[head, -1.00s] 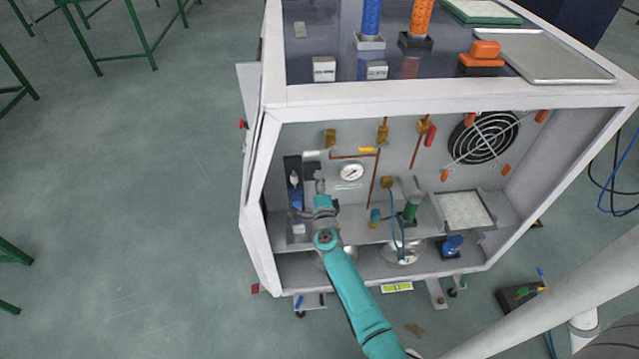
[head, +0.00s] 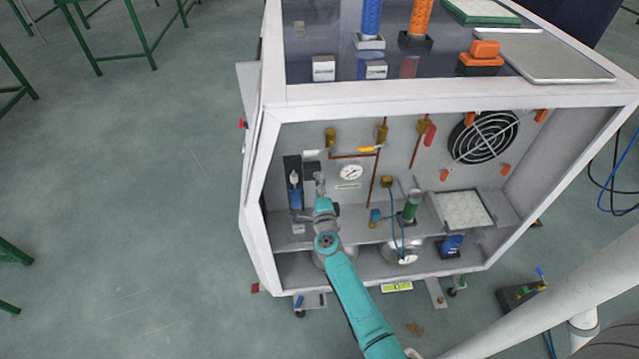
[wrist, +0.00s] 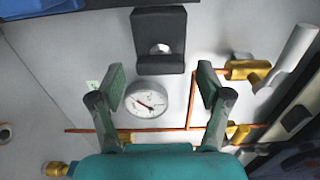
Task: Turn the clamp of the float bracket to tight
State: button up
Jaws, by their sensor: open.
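My gripper (head: 320,180) is inside the cabinet, in front of its back wall and left of the round gauge (head: 351,172). In the wrist view my gripper (wrist: 162,84) is open, its two fingers apart with nothing between the pads. A black bracket (wrist: 160,22) with a round silver part (wrist: 160,49) lies beyond the fingertips, apart from them. I cannot tell for sure that it is the float bracket or which part is its clamp. In the head view a dark upright holder with a blue-bottomed vessel (head: 295,190) stands left of my gripper.
Copper pipes (head: 374,178) and brass valves run along the back wall. The gauge (wrist: 146,101) shows behind the fingers in the wrist view. A green-bodied piece (head: 412,206) and a blue hose stand right of my arm on the shelf. The cabinet's white frame (head: 253,190) bounds the left.

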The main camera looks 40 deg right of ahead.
jog(key=v, duration=1)
jog(key=shift+s+a, duration=0.25)
jog(key=shift+s, duration=0.1)
